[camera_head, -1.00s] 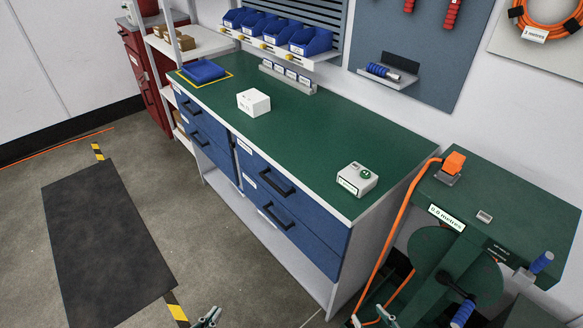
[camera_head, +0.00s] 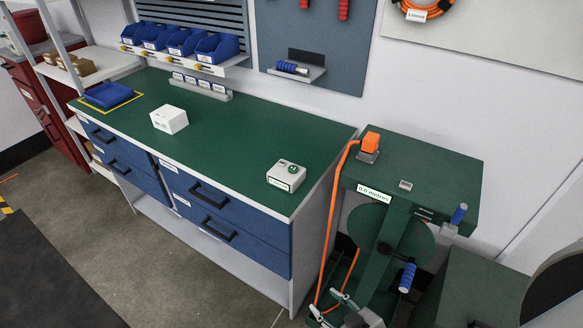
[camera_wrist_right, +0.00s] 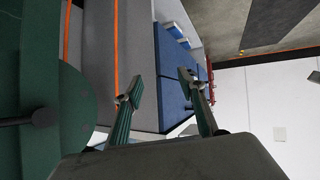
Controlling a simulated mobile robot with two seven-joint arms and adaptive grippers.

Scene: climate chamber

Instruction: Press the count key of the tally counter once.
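The tally counter (camera_head: 285,180) is a small pale box near the front right corner of the green bench top. A round green key (camera_head: 292,168) is on its top and a pale green label or display is on its front; I cannot read it. My right gripper (camera_head: 328,304) is at the bottom of the head view, in front of the green reel stand, well away from the counter. In the right wrist view its two fingers (camera_wrist_right: 160,84) are spread with nothing between them. The counter cannot be made out in that view. My left gripper is out of view.
A white box (camera_head: 169,119) and a blue tray (camera_head: 108,95) stand further left on the bench (camera_head: 225,145). Right of the bench is a green reel stand (camera_head: 440,172) with an orange cable (camera_head: 330,215) and a crank. The bench top around the counter is clear.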

